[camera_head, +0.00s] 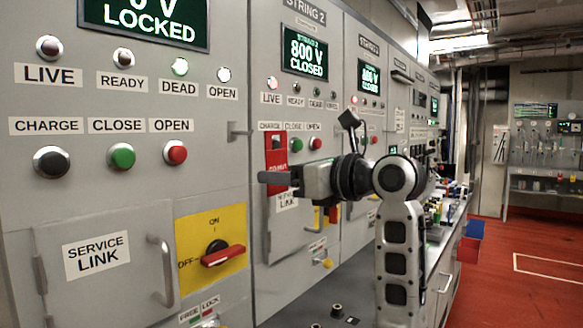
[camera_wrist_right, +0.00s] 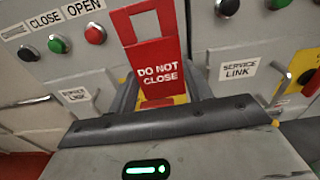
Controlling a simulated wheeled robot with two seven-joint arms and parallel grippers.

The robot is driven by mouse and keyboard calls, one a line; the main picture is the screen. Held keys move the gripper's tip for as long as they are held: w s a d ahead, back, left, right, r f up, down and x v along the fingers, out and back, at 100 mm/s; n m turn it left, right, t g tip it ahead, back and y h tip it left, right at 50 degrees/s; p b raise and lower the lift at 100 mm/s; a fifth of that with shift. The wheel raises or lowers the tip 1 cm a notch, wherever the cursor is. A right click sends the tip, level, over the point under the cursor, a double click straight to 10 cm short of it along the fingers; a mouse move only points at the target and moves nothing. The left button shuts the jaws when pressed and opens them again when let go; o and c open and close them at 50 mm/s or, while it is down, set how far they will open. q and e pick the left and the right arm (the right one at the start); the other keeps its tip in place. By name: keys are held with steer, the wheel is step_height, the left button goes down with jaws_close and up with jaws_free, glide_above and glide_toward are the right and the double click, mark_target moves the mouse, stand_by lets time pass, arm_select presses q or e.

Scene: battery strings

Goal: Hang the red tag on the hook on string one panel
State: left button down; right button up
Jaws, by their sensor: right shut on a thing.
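The red tag (camera_head: 270,158) has a rectangular opening in its upper part. In the right wrist view the tag (camera_wrist_right: 158,58) reads DO NOT CLOSE and stands upright between my fingers. My right gripper (camera_head: 274,181) is shut on its lower part, in front of the string two panel. The string one panel (camera_head: 110,205) fills the left of the head view, its display reading LOCKED. A small grey hook-like peg (camera_head: 238,132) sticks out near its right edge, left of the tag and apart from it. My left gripper is not in view.
The string one panel carries a service link door with a handle (camera_head: 163,270) and a yellow rotary switch plate (camera_head: 190,224). Push buttons, including a red one (camera_head: 175,152), sit above. A cluttered bench (camera_head: 455,235) stands along the wall at right; the red floor (camera_head: 520,240) is clear.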

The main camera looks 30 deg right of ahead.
steer(key=shift+s+d+r+m, duration=0.15)
steer(key=shift+d+r, duration=0.1)
steer(key=shift+r, duration=0.35)
steer(key=shift+w+d+r+m, duration=0.15)
steer(key=shift+d+r, duration=0.1)
steer(key=shift+r, duration=0.35)
steer(key=shift+b+x, duration=0.3)
steer(key=shift+x, duration=0.65)
steer(key=shift+b+x, duration=0.3)
steer(key=shift+x, duration=1.5)
steer(key=x, duration=0.3)
steer(key=shift+w+a+f+p, duration=0.1)
steer(key=shift+w+f+p, duration=0.15)
steer(key=shift+w+p, duration=0.2)
steer(key=shift+p, duration=0.3)
steer(key=shift+f, duration=0.15)
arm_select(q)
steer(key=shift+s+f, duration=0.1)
